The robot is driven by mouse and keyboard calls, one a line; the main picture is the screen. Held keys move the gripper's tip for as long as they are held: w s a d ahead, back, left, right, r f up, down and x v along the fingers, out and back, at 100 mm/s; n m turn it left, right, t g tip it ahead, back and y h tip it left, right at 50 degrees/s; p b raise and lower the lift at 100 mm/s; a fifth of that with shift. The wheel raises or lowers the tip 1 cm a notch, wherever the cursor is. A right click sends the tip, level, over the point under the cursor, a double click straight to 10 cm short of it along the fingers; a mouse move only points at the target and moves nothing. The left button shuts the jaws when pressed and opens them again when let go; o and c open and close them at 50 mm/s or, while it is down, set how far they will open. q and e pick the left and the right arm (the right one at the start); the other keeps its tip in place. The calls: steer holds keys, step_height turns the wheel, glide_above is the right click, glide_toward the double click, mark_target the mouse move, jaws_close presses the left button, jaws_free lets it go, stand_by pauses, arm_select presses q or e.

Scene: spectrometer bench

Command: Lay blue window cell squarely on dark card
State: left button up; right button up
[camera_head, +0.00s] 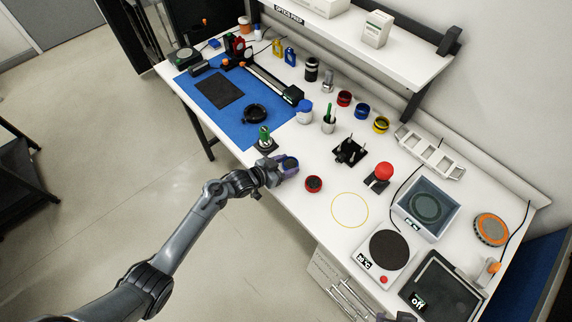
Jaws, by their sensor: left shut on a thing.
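The dark card (219,90) lies flat on the blue mat (192,84) at the upper left of the bench, and its top looks bare. My left gripper (286,168) is over the front edge of the bench, right of the mat and well away from the card. It is shut on a small bluish thing (291,162), which looks like the blue window cell. The fingers hide most of it, so its tilt cannot be told.
A black ring (254,113) and a green-topped post (264,136) stand between my left gripper and the card. A rail (267,82) runs along the card's right side. A red-and-black ring (314,184) lies right of the gripper. The mat around the card's front is clear.

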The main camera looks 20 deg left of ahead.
arm_select(q)
steer(key=shift+f, duration=0.2)
steer(key=o, duration=1.1)
